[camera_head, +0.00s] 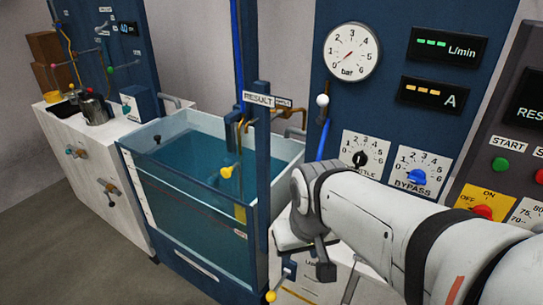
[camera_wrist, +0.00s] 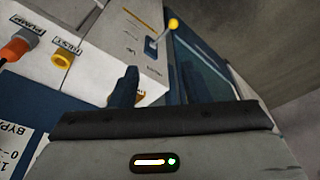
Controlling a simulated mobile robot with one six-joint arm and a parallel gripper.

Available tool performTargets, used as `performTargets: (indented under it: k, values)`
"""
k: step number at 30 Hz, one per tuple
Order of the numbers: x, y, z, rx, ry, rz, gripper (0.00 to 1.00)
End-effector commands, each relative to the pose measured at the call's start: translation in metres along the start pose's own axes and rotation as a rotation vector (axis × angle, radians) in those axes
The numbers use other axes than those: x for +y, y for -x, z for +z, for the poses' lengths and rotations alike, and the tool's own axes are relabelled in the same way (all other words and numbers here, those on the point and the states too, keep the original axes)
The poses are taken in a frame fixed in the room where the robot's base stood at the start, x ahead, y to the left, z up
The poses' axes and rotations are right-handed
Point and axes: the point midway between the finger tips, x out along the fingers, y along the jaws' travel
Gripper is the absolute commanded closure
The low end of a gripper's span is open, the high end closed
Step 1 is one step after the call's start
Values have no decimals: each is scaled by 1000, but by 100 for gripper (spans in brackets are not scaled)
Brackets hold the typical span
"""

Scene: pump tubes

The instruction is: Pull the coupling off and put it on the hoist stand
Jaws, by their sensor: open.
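My gripper (camera_head: 318,262) is low at the right of the tank in the head view, beside the bench front. In the wrist view my gripper (camera_wrist: 165,85) shows two dark fingers spread apart with nothing held between them. An orange and grey coupling-like fitting (camera_wrist: 19,45) sits at a labelled port at the upper left of the wrist view, apart from the fingers. I cannot tell for sure that it is the task's coupling. I cannot make out the hoist stand with certainty in either view.
A water tank (camera_head: 140,147) stands left of my arm, with a blue post (camera_head: 262,150) at its corner. A yellow fitting (camera_wrist: 63,60) and a yellow-tipped lever (camera_wrist: 172,25) stick out near my gripper. A control panel (camera_head: 390,110) rises behind my arm. Floor at left is clear.

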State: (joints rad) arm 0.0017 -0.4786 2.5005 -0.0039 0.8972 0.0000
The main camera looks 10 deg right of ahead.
Motion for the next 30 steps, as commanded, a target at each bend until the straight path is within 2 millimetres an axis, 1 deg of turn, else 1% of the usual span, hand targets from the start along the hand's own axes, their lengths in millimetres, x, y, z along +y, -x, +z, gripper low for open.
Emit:
performTargets:
  k: [1, 3, 5, 8, 9, 12, 15, 18, 21, 24, 30]
  values:
    - [1, 0, -4, -1, -9, 4, 53]
    - [5, -1, -13, 4, -34, 17, 47]
    - [17, -3, -26, 9, -74, 36, 46]
    - [33, -10, -56, 28, -158, 74, 46]
    - [40, -15, -70, 38, -194, 90, 46]
    - [56, -29, -104, 67, -284, 123, 46]
    - [71, -46, -133, 99, -363, 145, 46]
    - [83, -62, -156, 125, -426, 156, 46]
    - [91, -75, -171, 146, -470, 159, 46]
    - [96, -83, -180, 159, -496, 158, 46]
    - [100, -100, -186, 164, -510, 159, 46]
